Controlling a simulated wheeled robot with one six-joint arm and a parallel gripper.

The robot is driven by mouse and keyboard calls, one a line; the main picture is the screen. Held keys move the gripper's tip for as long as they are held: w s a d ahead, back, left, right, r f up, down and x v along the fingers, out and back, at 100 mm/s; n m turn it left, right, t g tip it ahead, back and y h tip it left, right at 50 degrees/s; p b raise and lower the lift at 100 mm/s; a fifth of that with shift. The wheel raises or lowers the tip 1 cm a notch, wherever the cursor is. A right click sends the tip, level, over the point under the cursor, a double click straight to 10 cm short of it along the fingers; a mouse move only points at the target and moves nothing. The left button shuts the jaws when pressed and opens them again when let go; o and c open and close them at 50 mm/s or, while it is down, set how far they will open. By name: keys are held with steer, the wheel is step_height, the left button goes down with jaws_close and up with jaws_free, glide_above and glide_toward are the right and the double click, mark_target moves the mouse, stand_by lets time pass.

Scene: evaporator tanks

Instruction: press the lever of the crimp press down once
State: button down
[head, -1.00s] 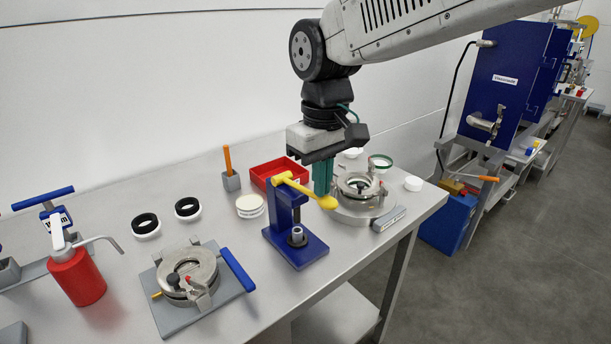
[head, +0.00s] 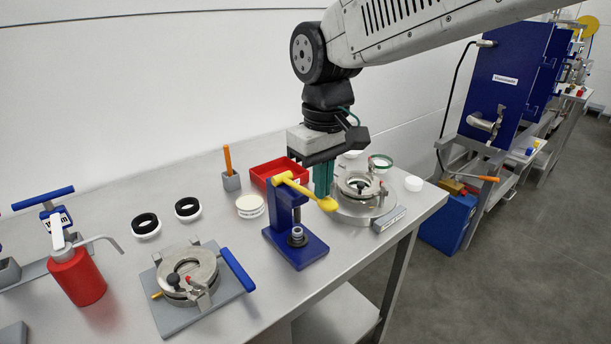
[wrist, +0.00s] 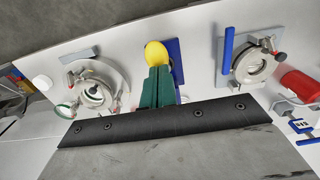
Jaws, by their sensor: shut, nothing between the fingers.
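The blue crimp press (head: 281,225) stands near the table's front edge. Its yellow lever (head: 303,190) slopes down to the right from the top of the frame and ends in a wide paddle. My gripper (head: 322,192) has its green fingers together, pointing down right at the paddle, partly hidden behind it in the head view. In the wrist view the fingertips (wrist: 158,68) overlap the edge of the yellow paddle (wrist: 156,53). Contact looks likely, but I cannot tell for sure. A small metal piece (head: 297,236) sits on the press base under the frame.
A round metal clamp fixture (head: 366,208) stands close to the right of my fingers. A red tray (head: 265,177) lies behind the press. Another clamp fixture with a blue handle (head: 238,270) is front left. A red bottle (head: 77,278) stands further left. The space above the table's left side is free.

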step_height(320, 180, up, 9)
stand_by(1.0)
steer(key=shift+f, duration=0.1)
steer(key=s+d+f+m, duration=0.3)
steer(key=s+d+f, duration=0.2)
steer(key=s+d, duration=0.4)
steer(key=s+d+f+m+t, duration=0.1)
steer(key=s+d+f+m, duration=0.2)
steer(key=s+d, duration=0.6)
step_height(320, 180, down, 2)
steer(key=shift+s+d+f+m, duration=0.2)
steer(key=shift+s+d+m, duration=0.2)
steer(key=shift+d, duration=0.5)
